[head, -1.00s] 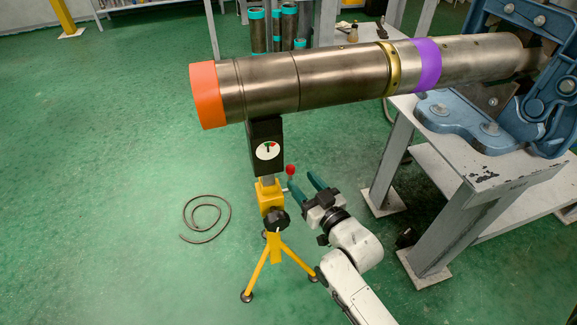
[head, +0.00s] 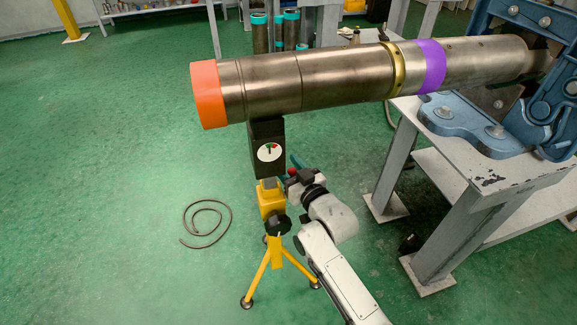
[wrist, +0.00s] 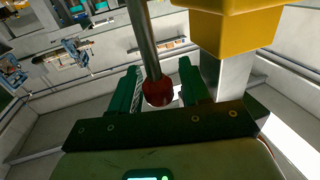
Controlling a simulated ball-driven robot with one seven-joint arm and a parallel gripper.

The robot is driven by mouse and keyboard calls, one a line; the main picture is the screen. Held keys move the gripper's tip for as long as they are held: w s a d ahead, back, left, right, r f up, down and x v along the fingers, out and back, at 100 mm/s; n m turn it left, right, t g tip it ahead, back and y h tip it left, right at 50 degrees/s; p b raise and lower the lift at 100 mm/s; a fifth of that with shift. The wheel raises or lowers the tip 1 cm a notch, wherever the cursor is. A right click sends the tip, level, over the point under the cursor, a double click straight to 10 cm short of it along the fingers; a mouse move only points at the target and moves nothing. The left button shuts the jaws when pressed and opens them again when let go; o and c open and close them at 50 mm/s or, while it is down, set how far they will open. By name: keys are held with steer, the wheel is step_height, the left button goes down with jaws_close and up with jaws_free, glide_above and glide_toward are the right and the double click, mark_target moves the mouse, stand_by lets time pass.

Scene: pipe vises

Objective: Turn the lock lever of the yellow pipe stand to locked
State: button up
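The yellow pipe stand (head: 270,205) stands on three legs, with a black head (head: 266,135) and a round dial (head: 269,152) just under the pipe (head: 330,80). Its lock lever shows in the wrist view as a grey rod (wrist: 144,40) ending in a red knob (wrist: 158,92). The yellow body (wrist: 230,25) is at the upper right there. My gripper (head: 296,165) is at the stand's right side, below the pipe. In the wrist view its green fingers (wrist: 160,88) are apart, one on each side of the knob, with a gap at the right finger. In the head view my gripper mostly hides the lever.
A grey bench (head: 470,200) with a blue vise (head: 480,128) holding the pipe stands at the right. A coiled cable (head: 206,222) lies on the green floor left of the stand.

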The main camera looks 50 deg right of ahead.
jaws_close()
steer(key=shift+s+f, duration=0.1)
stand_by(0.4)
steer(key=shift+s+a+f+t+b, duration=0.15)
steer(key=shift+s+a+t+b, duration=0.2)
steer(key=shift+b, duration=0.65)
steer(key=t+b, duration=0.1)
steer(key=b, duration=0.1)
steer(key=s+h+b, duration=0.1)
steer(key=shift+a+f+n+t+b, duration=0.2)
steer(key=shift+a+n+t+b, duration=0.1)
steer(key=shift+n+t+b, duration=0.1)
steer(key=shift+s+a+n+t+b, duration=0.45)
steer(key=shift+t+b, duration=0.3)
steer(key=shift+b, duration=0.65)
steer(key=shift+s+a+n+t+b, duration=0.2)
steer(key=shift+s+t+b, duration=0.45)
steer(key=shift+b, duration=0.8)
steer(key=shift+s+a+n+t+b, duration=0.35)
steer(key=shift+t+b, duration=0.5)
steer(key=shift+b, duration=0.55)
